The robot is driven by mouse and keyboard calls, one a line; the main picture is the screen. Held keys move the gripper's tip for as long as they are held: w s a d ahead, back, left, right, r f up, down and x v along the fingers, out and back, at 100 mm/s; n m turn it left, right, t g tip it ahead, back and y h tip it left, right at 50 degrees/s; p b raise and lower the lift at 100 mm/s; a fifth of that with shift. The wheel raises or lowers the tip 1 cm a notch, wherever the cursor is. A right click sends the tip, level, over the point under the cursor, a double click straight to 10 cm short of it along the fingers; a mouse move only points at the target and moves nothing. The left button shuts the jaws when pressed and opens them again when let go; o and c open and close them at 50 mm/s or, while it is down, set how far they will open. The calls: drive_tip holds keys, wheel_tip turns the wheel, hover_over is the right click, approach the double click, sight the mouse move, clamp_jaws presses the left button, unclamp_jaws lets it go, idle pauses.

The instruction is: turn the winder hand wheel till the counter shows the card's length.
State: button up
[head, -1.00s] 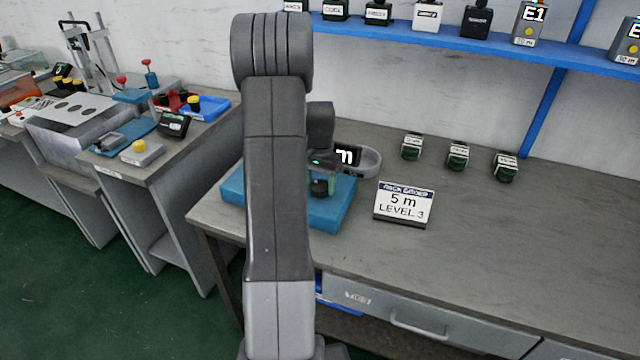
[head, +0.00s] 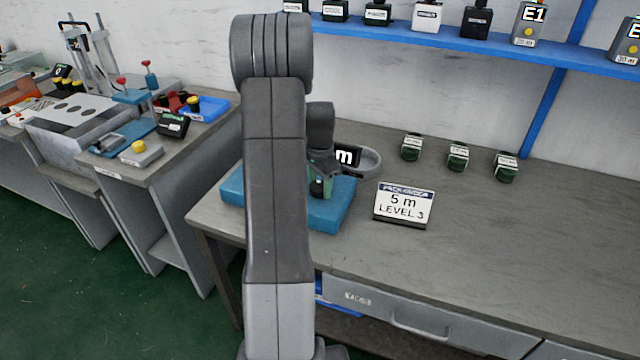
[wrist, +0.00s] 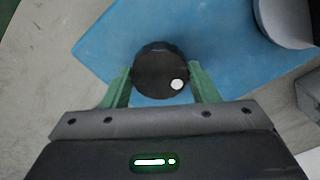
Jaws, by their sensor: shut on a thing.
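The hand wheel (wrist: 160,72) is a round black knob with a white dot at its lower right in the wrist view. My gripper (wrist: 162,85) has its green fingers shut on it, one on each side. In the head view my gripper (head: 322,180) is over the blue winder base (head: 335,213), partly hidden by my arm. The counter (head: 347,156) is a dark display behind it; only an "m" shows, and its number is hidden. The card (head: 404,204) stands to the right and reads "5 m LEVEL 3".
Several small green-black boxes stand at the back of the bench, one of them near the middle (head: 458,157). A blue shelf (head: 460,46) with bottles and grey units runs above. A side bench (head: 200,125) with other tools is at left. The bench right of the card is clear.

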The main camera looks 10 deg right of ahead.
sight(320, 185)
drive_tip(key=o, duration=1)
wheel_tip(320, 185, up, 14)
drive_tip(key=shift+f, duration=0.1)
wheel_tip(320, 185, down, 14)
drive_tip(key=shift+r, duration=0.1)
idle(0.7)
